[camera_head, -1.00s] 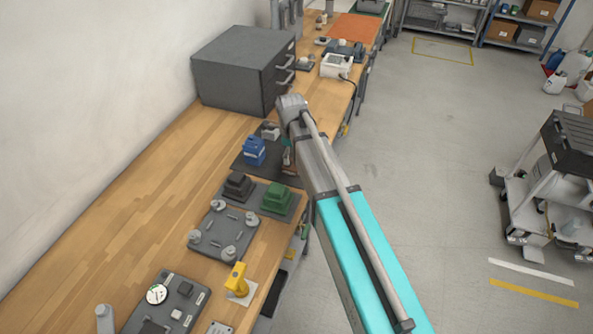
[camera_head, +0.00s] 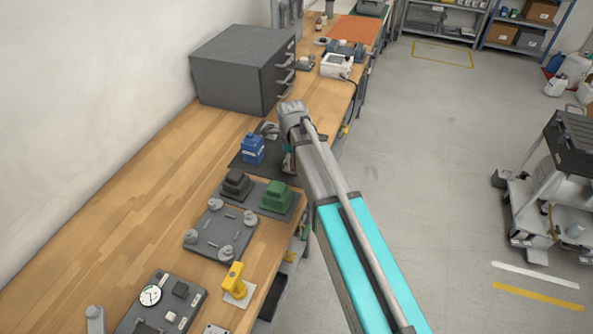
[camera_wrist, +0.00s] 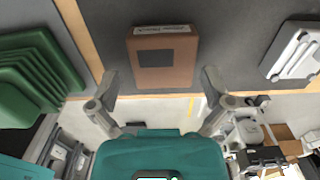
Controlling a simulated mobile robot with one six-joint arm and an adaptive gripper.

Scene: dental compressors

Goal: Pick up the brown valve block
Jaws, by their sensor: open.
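The brown valve block (camera_wrist: 163,72) lies on a dark grey mat (camera_wrist: 225,45) in the wrist view, with a white label strip along its far edge and a dark square on its face. My gripper (camera_wrist: 162,82) is open and empty. One fingertip is to the left of the block's near end and the other to the right, with gaps on both sides. Contact is not visible. In the head view my arm hides most of the gripper and the block cannot be made out clearly.
A green stepped block (camera_wrist: 38,75) is left of the gripper and a pale grey part (camera_wrist: 295,52) is right. A blue item (camera_head: 252,149) stands on the mat near my arm. A grey drawer cabinet (camera_head: 235,72) stands behind. Open bench lies left.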

